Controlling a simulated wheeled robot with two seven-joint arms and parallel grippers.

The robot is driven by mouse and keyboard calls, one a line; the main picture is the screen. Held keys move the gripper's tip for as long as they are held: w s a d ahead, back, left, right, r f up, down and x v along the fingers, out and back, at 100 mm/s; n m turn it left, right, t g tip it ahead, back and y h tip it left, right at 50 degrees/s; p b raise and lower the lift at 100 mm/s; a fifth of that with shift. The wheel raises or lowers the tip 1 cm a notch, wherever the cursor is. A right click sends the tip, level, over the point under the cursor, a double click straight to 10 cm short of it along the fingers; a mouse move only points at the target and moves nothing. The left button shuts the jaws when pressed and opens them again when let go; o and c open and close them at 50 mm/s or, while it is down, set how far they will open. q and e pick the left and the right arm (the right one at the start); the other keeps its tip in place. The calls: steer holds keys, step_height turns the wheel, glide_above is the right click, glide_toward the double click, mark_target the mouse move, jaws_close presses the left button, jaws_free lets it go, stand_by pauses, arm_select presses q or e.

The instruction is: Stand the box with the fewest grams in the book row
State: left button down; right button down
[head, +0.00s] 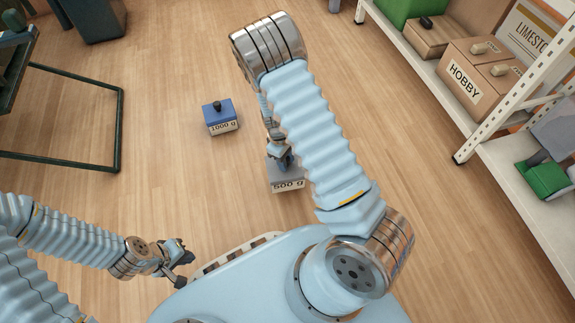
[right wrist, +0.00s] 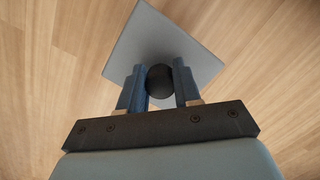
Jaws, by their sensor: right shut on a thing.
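A grey box (head: 287,182) marked "500 g" is below my right gripper (head: 281,158) in the head view. In the right wrist view, the blue fingers are shut on the dark round knob (right wrist: 160,82) on top of the grey box (right wrist: 165,38). I cannot tell whether this box touches the floor. A blue box (head: 221,121) marked "1000 g" with a dark knob stands on the floor to the left. My left gripper (head: 180,262) is at the lower left, away from both boxes; its finger opening is unclear. I cannot make out a book row.
A white shelf unit (head: 487,176) stands at the right, with a "HOBBY" carton (head: 470,90), a "LIMESTO..." box (head: 531,32) and a green thing (head: 545,178). A dark green metal frame (head: 119,130) stands at the left. Wooden floor between them is mostly clear.

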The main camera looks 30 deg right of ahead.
steer(key=shift+w+d+f, duration=0.3)
steer(key=shift+w+f, duration=0.05)
steer(key=shift+f, duration=0.2)
steer(key=shift+w+d+f, duration=0.3)
steer(key=shift+f, duration=0.2)
steer(key=shift+w+d+f+b, duration=0.1)
steer(key=shift+f+b, duration=0.15)
steer(key=shift+f, duration=0.55)
steer(key=shift+w+d+f+b, duration=0.1)
steer(key=shift+f+b, duration=0.1)
steer(key=shift+f, duration=0.7)
steer(key=c, duration=0.8)
jaws_free()
